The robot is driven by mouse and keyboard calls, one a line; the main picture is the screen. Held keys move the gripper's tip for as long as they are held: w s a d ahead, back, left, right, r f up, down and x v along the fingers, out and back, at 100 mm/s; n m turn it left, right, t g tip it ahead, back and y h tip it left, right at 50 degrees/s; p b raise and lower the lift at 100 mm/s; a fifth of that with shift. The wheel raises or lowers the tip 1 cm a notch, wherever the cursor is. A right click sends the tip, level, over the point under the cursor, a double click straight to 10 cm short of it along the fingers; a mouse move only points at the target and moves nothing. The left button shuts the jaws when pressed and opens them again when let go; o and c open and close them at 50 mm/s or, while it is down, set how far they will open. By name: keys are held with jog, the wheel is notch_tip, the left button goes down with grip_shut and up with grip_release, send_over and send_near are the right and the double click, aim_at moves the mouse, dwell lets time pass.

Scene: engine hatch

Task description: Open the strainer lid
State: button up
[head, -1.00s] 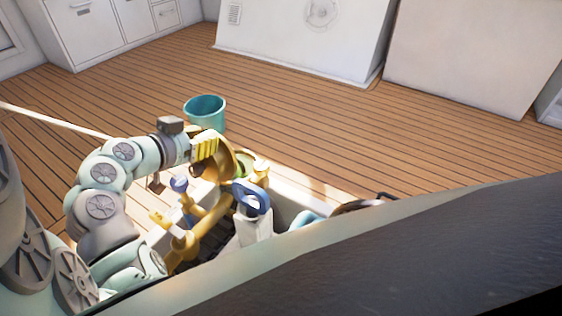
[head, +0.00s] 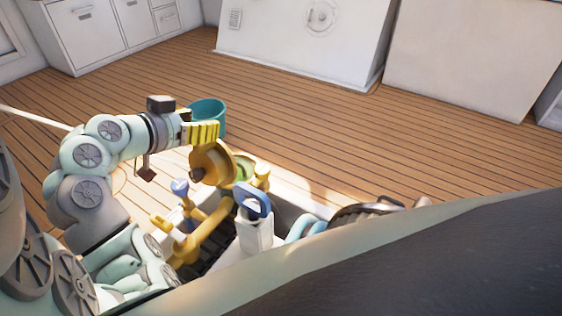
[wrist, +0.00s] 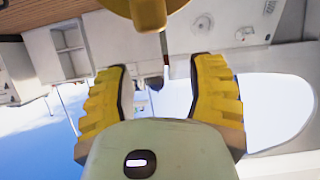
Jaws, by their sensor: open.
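The strainer lid (head: 212,161), a round brass-coloured disc with a knob, stands tilted up on edge beside the strainer body (head: 243,170). A green rim shows at the strainer's top, uncovered in the head view. My gripper (head: 204,132), with yellow ribbed fingers, is just above the lid and looks apart from it. In the wrist view my gripper (wrist: 160,80) is open, with nothing between its fingers. A brass disc with a knob, which looks like the lid (wrist: 148,10), shows at the top edge there, beyond the fingertips.
A blue-handled valve (head: 253,203) on a white block stands right of the strainer. Brass pipes (head: 205,222) and a smaller blue knob (head: 180,187) lie below the lid in the hatch. A teal bucket (head: 211,114) stands behind my gripper. The wooden deck (head: 330,130) beyond is clear.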

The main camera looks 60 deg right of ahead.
notch_tip(320, 180, up, 4)
jog(key=shift+r, duration=0.25)
dwell(0.5)
